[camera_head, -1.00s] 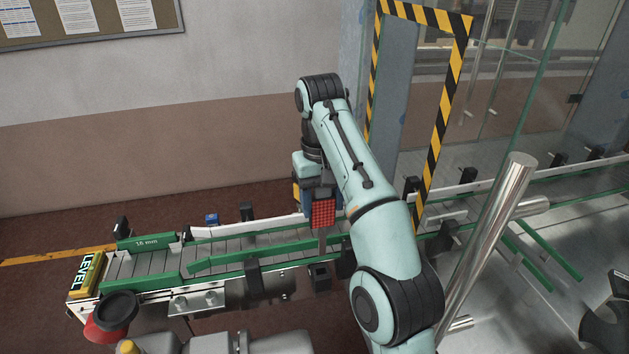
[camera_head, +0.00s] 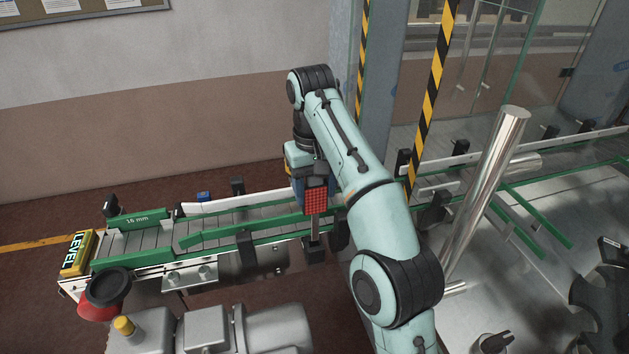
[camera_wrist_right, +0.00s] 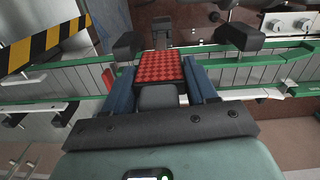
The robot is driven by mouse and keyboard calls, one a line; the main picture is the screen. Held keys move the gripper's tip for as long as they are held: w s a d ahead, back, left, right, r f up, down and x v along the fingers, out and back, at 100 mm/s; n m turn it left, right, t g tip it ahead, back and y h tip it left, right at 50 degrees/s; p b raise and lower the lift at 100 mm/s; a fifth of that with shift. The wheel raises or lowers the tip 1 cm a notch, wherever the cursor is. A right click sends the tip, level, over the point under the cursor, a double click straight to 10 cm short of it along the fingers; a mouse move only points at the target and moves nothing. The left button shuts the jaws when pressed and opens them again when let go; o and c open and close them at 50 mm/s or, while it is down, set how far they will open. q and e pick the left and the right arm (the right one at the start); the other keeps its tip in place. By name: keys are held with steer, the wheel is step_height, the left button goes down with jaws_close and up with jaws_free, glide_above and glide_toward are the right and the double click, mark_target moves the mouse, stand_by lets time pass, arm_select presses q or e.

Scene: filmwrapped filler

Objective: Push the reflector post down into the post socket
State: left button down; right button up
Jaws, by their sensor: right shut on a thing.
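The reflector post has a red reflector face (camera_head: 316,201) and a narrow grey stem that runs down from it. My right gripper (camera_head: 312,180) is shut on it near the top, and blue fingers sit on both sides of the red face (camera_wrist_right: 160,67) in the right wrist view. The post socket (camera_head: 314,251) is a small black block at the near side of the conveyor. The stem looks upright, and its lower end meets the socket's top in the head view. How deep it sits inside I cannot tell. My left gripper is not in view.
The conveyor (camera_head: 140,243) with green guide rails runs behind the socket, with black brackets (camera_head: 246,250) close by. A yellow LEVEL block (camera_head: 78,253) and a red-and-black knob (camera_head: 106,288) are at left. A steel post (camera_head: 487,190) stands to the right.

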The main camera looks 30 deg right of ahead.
mark_target(315, 210)
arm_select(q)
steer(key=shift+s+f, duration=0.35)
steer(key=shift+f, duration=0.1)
arm_select(e)
steer(key=shift+w+f, duration=0.1)
steer(key=shift+f, duration=0.65)
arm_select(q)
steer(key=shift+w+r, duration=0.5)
arm_select(e)
steer(key=shift+w, duration=0.1)
stand_by(0.9)
